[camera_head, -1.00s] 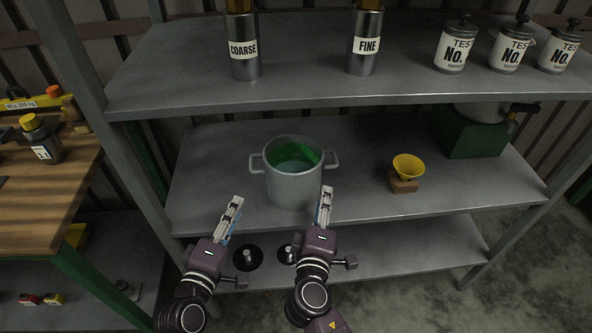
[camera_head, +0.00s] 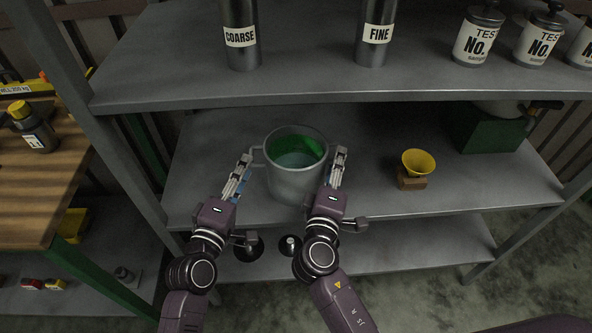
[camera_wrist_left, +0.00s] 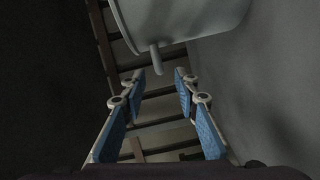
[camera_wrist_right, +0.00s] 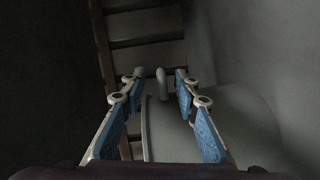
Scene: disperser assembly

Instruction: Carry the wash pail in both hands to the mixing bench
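The wash pail (camera_head: 296,180) is a grey pot with a green inside and two side handles, standing on the middle shelf (camera_head: 430,200). My left gripper (camera_head: 246,160) is at the pail's left side. In the left wrist view its fingers (camera_wrist_left: 160,84) are apart, with the pail handle (camera_wrist_left: 156,58) just beyond the tips. My right gripper (camera_head: 340,156) is at the pail's right side and covers the right handle in the head view. In the right wrist view its fingers (camera_wrist_right: 154,78) are apart, with the handle (camera_wrist_right: 162,84) between the tips.
A yellow funnel (camera_head: 418,164) on a small brown block stands right of the pail. COARSE (camera_head: 241,40) and FINE (camera_head: 377,38) canisters stand on the shelf above. A wooden bench (camera_head: 40,190) with a yellow-capped bottle (camera_head: 34,128) is at the left. Shelf posts flank the pail.

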